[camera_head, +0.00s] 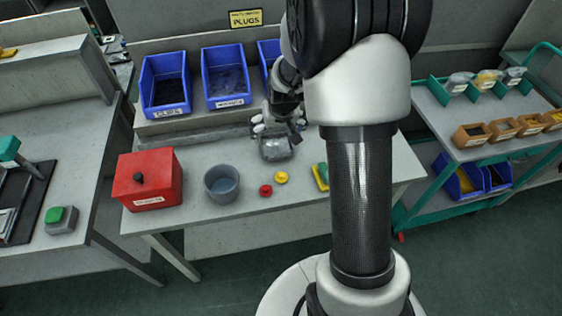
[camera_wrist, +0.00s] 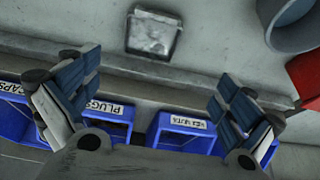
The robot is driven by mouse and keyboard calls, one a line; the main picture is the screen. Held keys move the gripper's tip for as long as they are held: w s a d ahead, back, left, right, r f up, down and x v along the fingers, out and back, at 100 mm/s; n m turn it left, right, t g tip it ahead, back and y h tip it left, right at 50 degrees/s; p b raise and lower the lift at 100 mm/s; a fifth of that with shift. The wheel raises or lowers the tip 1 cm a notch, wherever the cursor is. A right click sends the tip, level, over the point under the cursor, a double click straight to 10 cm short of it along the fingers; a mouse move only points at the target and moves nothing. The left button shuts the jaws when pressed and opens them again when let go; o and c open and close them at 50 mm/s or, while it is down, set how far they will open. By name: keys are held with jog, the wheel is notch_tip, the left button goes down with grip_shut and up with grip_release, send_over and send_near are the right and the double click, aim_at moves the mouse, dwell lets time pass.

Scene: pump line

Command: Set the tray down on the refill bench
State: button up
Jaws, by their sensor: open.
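A small grey tray (camera_head: 276,149) with grey contents sits on the middle bench (camera_head: 235,155), in front of the blue bins. It also shows at the top of the wrist view (camera_wrist: 153,35), where its contents are too blurred to tell. My gripper (camera_head: 282,122) is just behind and above the tray, partly hidden by my arm in the head view. In the wrist view my two fingers (camera_wrist: 155,80) are spread wide, with nothing between them. The tray lies beyond the fingertips, apart from them.
Blue bins (camera_head: 166,88) stand along the bench's back. A red box (camera_head: 149,180), a grey cup (camera_head: 221,184), a red piece (camera_head: 265,190) and a yellow piece (camera_head: 281,177) stand near its front. A green-framed cart (camera_head: 465,128) is at right, another bench (camera_head: 70,130) at left.

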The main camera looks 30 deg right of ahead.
jog(key=s+a+r+n+y, duration=0.1)
jog(key=s+a+r, duration=0.5)
jog(key=s+r, duration=0.3)
jog(key=s+a+r+n, duration=0.1)
jog(key=s+a+r, duration=0.5)
jog(key=s+r, duration=0.3)
jog(key=s+a+r+n, duration=0.1)
jog(key=s+a, duration=0.1)
jog(key=s, duration=0.9)
jog(key=shift+r, duration=0.15)
